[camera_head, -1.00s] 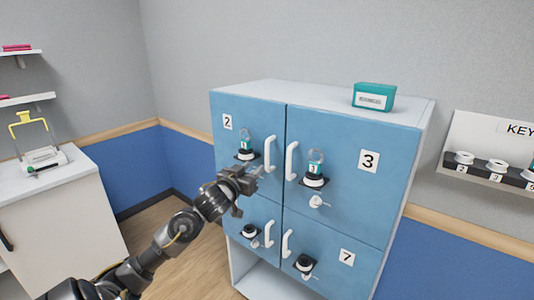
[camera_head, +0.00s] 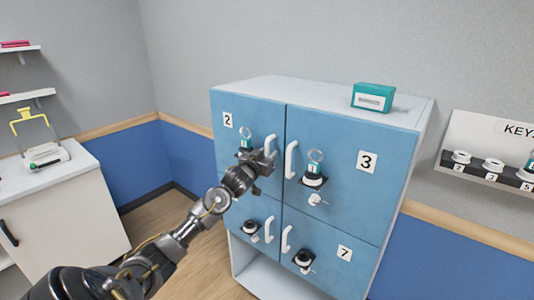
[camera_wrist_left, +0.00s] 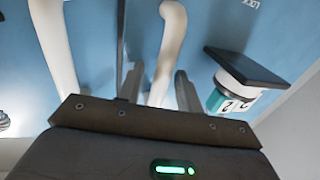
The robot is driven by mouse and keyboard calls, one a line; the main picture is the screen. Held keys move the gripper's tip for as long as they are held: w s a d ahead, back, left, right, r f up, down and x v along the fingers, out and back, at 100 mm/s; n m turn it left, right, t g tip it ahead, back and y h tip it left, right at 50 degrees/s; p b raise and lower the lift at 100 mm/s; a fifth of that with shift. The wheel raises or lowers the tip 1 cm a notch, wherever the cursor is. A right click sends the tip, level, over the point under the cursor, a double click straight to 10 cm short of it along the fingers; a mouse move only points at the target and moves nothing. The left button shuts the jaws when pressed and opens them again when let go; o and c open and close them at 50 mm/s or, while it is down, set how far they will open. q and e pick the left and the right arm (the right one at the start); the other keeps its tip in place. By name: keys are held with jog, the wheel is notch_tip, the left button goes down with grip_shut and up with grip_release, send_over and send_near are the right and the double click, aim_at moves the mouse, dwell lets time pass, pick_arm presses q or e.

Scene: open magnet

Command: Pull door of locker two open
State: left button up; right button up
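Locker two's door (camera_head: 229,155) is blue, marked 2, and looks closed, flush with its neighbour. A key with a tag sits in its black lock (camera_head: 246,152), which also shows in the wrist view (camera_wrist_left: 247,68). Its white vertical handle (camera_head: 270,143) is at the door's right edge, its lower part hidden by my gripper. My left gripper (camera_head: 265,158) is at this handle. In the wrist view, the handle (camera_wrist_left: 168,50) runs down between the two open fingers (camera_wrist_left: 158,92), with a small gap seen on the finger sides. My right gripper is out of view.
Locker three's handle (camera_head: 291,160) stands close to the right of my gripper. Lower doors with handles sit beneath. A teal box (camera_head: 373,97) stands on the cabinet top. A key rack (camera_head: 490,165) is on the right wall, and a white side cabinet (camera_head: 55,205) is at left.

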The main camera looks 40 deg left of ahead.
pick_arm(q)
grip_shut()
jog(key=shift+f, duration=0.1)
dwell(0.4)
